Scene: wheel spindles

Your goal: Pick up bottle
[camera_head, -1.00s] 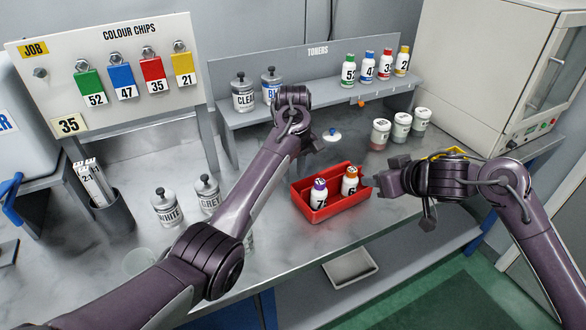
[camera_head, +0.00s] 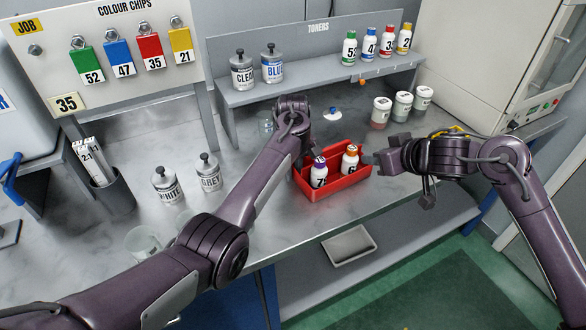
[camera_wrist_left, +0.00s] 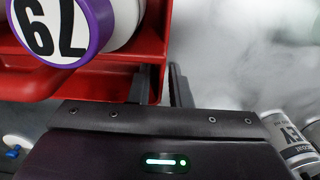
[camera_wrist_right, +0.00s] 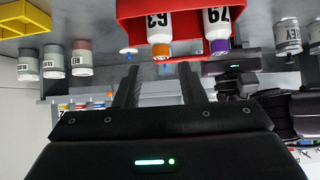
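Two white bottles stand in the red tray (camera_head: 345,184). One has a purple cap and the number 79 (camera_head: 319,176); the other, numbered 63, has an orange cap (camera_head: 350,160). My left gripper (camera_head: 303,160) is low at the tray's left back side, partly hidden by its arm. In the left wrist view its fingers (camera_wrist_left: 160,88) are parted and empty of any bottle, beside the tray wall; the 79 bottle (camera_wrist_left: 62,28) is close, at upper left. My right gripper (camera_wrist_right: 158,85) is open and empty, right of the tray, facing both bottles.
Several capped toner bottles (camera_head: 370,42) stand on the raised shelf (camera_head: 310,84), with CLEAR and BLUE cans (camera_head: 271,66). WHITE and GREY cans (camera_head: 208,174) stand left of my left arm. Several white-lidded jars (camera_head: 402,105) stand behind the tray.

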